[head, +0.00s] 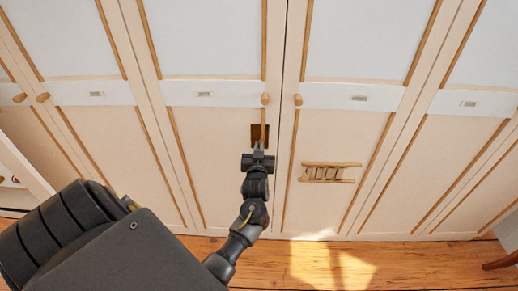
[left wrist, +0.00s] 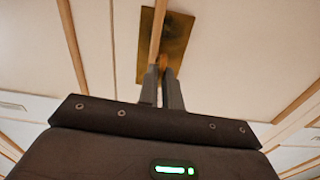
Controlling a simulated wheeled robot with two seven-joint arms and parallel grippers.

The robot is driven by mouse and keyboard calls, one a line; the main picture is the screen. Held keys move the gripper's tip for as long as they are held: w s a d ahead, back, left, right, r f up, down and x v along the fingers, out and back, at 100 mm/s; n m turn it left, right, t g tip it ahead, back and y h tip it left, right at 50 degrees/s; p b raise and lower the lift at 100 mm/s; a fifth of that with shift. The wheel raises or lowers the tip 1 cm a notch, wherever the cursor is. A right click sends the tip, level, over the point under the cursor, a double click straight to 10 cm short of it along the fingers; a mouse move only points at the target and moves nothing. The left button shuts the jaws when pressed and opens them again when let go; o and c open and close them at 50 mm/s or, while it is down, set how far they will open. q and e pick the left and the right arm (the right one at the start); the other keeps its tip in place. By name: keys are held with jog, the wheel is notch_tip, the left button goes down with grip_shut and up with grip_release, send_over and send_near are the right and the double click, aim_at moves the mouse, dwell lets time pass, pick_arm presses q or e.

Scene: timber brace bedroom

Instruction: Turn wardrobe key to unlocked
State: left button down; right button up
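The wardrobe (head: 215,125) fills the head view, with pale door panels and wooden trim. A dark brass lock plate (head: 257,134) sits low on the left middle door, below its round knob. My left gripper (head: 258,153) is right in front of this plate. In the left wrist view, the brass plate (left wrist: 178,42) is straight ahead of the two fingers (left wrist: 161,78). The fingers are close together around a small orange-brown piece (left wrist: 163,61), which looks like the wardrobe key. Its shape and angle are mostly hidden by the fingers. My right gripper is not in view.
Round wooden knobs (head: 298,100) stand out from the doors. A small wooden rack-like fitting (head: 330,172) is on the door to the right. The wooden floor (head: 310,262) in front is clear. A wooden furniture leg (head: 501,262) shows at the lower right.

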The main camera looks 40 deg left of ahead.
pick_arm(q)
jog(key=shift+n, duration=0.4)
jog(key=c, duration=1.6)
grip_release()
jog(key=b+v, duration=0.1)
jog(key=v, duration=0.9)
jog(key=shift+s+d, duration=0.25)
jog(key=shift+s, duration=0.05)
